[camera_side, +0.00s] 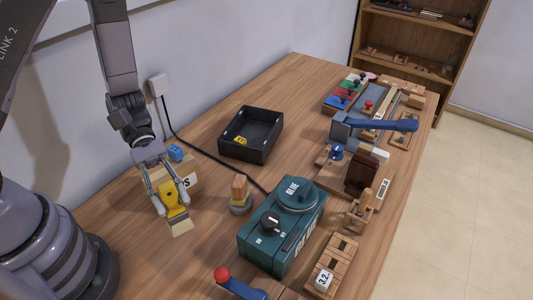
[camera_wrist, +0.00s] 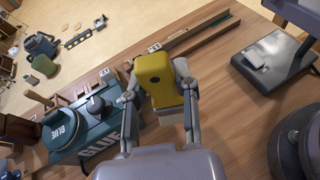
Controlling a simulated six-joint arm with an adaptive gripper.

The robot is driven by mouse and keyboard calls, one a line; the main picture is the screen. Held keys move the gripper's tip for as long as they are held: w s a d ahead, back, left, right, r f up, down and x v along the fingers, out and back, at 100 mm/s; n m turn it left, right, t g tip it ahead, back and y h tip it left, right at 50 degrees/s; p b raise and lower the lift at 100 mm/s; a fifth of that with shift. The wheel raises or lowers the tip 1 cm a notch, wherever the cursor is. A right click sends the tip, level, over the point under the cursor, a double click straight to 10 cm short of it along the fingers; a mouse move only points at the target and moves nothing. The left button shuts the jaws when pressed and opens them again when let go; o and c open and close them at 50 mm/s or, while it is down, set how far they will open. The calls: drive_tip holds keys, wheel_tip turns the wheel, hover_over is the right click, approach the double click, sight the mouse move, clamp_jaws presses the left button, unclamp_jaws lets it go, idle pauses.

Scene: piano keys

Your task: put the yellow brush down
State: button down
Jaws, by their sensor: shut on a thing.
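The yellow brush (camera_side: 172,192) is held in my gripper (camera_side: 169,190) at the left of the table in the side view, with its pale bristle end (camera_side: 181,227) pointing down. Its bristles are close to the wood, but I cannot tell whether they touch it. In the wrist view the yellow body of the brush (camera_wrist: 154,78) lies between the two fingers of my gripper (camera_wrist: 160,92), which are shut on it. The bristles are hard to make out there.
A black tray (camera_side: 266,146), a wooden block on a grey base (camera_side: 240,190) and a teal machine (camera_side: 270,247) stand to the right. Bare table (camera_side: 140,243) lies around the brush.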

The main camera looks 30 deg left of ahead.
drive_tip(key=s+a+r+m+g+y, duration=0.4)
drive_tip(key=s+m+g+y, duration=0.1)
drive_tip(key=s+m+g, duration=0.15)
drive_tip(key=w+a+r+m+y, duration=0.2)
drive_tip(key=a+m+y, duration=1.25)
drive_tip(key=a, duration=0.25)
drive_tip(key=w+a+f+m+t+y, duration=0.2)
drive_tip(key=w+f+m+t, duration=0.2)
drive_tip(key=w, duration=0.5)
drive_tip(key=w+a+f+m+t+y, duration=0.2)
drive_tip(key=w+f+m+t, duration=0.15)
drive_tip(key=w, duration=0.45)
drive_tip(key=w+a+f+m+t+y, duration=0.1)
drive_tip(key=w+f+m+t+y, duration=0.25)
drive_tip(key=w, duration=0.55)
drive_tip(key=shift+t+h, duration=0.25)
drive_tip(key=shift+h, duration=0.35)
drive_tip(key=shift+w+a+f, duration=0.2)
drive_tip(key=shift+w+f, duration=0.45)
drive_tip(key=shift+f, duration=0.85)
drive_tip(key=shift+w+a+f, duration=0.2)
drive_tip(key=shift+w+f, duration=0.4)
drive_tip(key=shift+f, duration=0.85)
drive_tip(key=shift+w+a+f, duration=0.2)
drive_tip(key=shift+w+f, duration=0.45)
drive_tip(key=shift+f, duration=0.85)
